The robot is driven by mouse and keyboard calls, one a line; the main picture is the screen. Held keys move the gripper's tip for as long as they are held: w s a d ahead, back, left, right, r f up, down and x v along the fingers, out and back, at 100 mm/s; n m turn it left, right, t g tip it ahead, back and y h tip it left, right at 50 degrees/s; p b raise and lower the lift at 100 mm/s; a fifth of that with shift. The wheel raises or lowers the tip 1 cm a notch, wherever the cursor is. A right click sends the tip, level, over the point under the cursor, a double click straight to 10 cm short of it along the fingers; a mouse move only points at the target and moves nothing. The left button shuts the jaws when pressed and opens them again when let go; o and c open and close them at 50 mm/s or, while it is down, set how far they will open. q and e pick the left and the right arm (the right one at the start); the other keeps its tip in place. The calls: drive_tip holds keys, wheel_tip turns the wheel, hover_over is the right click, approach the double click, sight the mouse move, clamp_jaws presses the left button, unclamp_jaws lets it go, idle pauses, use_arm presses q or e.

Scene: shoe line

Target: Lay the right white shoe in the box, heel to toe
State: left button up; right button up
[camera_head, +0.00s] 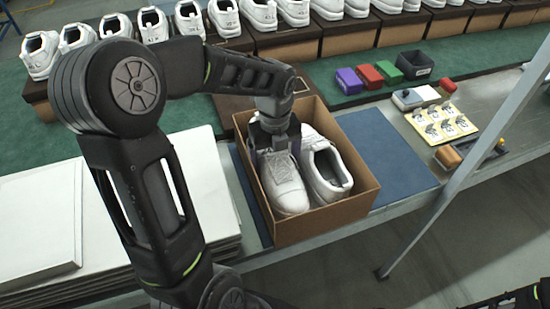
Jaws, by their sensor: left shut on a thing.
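An open brown cardboard box (330,211) stands on the bench. My left gripper (274,140) reaches down into it from above and is shut on a white shoe (287,194) at the shoe's ankle end. This shoe is in the left half of the box with its toe toward the near wall. Whether its sole rests on the box floor is hidden. A second white shoe (327,166) lies beside it on the right, its opening and heel toward the near side, so the two point opposite ways. My right gripper is out of view.
A blue mat (385,150) lies under and right of the box. White boards (110,215) are stacked at left. Rows of white shoes on boxes (345,32) line the back. Small coloured boxes (370,77) and a yellow card (440,121) lie at right, near a slanted metal post (470,160).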

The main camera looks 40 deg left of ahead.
use_arm(q)
drive_tip(key=shift+f+b, duration=0.5)
drive_tip(key=shift+f, duration=0.35)
idle(0.8)
drive_tip(key=o, duration=1.6)
drive_tip(key=shift+r, duration=3.95)
